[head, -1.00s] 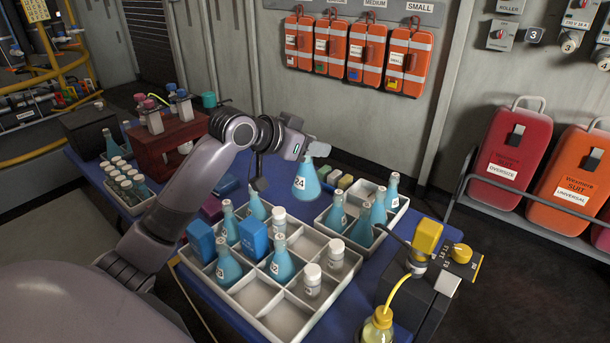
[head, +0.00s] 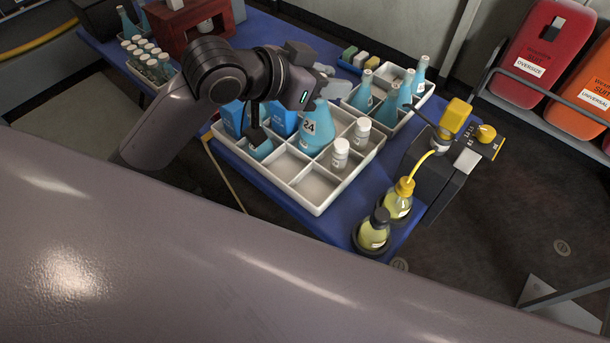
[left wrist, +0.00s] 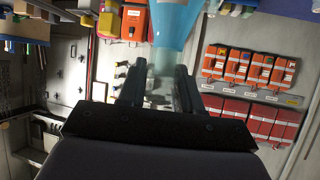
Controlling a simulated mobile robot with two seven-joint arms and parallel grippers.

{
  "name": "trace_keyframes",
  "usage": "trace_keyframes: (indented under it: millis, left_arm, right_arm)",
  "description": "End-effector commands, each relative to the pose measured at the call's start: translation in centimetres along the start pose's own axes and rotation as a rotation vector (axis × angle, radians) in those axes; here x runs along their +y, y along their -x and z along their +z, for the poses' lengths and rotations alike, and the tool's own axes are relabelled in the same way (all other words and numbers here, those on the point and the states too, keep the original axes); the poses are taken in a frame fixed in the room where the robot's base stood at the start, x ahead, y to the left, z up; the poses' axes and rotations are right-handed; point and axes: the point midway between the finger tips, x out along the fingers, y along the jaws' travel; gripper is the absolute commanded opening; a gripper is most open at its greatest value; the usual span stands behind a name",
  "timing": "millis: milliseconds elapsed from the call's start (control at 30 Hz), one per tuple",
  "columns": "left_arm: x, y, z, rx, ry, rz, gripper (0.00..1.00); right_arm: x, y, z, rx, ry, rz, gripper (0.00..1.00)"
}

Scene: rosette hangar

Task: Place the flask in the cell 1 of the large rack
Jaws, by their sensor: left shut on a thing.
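The blue flask (head: 314,132), labelled 24, is upright in my left gripper (head: 322,92), which is shut around its neck. It also shows at the top of the left wrist view (left wrist: 175,22), between the left fingers (left wrist: 158,88). In the head view the flask appears over the middle of the large white rack (head: 313,184); I cannot tell its height above it. The rack's near cells look empty. It holds white-capped jars (head: 340,154) at right and blue boxes (head: 283,122) farther back. My arm and the flask hide some cells. My right gripper is not in view.
A smaller white rack (head: 398,122) with blue flasks stands behind, at right. A device with a yellow top (head: 455,117) and yellow-liquid bottles (head: 397,203) stand right of the large rack. A red-brown stand (head: 200,24) is at back left.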

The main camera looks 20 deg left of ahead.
Motion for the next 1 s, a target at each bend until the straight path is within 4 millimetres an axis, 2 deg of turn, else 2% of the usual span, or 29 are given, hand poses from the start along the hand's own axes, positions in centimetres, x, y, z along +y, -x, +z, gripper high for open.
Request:
trace_keyframes:
  millis: [300,500,767,1000]
  left_arm:
    - [0.1,-3.9,7.5,-0.006,0.004,0.001,0.00]
    - [0.1,-6.2,11.5,-0.003,0.002,0.001,0.00]
    - [0.0,-7.4,13.7,-0.001,0.001,0.000,0.00]
    - [0.1,-9.0,16.6,-0.001,0.001,0.001,0.00]
  right_arm:
    - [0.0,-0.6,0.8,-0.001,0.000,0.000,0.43]
    - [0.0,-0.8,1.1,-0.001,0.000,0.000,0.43]
    - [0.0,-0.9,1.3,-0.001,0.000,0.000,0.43]
    - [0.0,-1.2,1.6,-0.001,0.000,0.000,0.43]
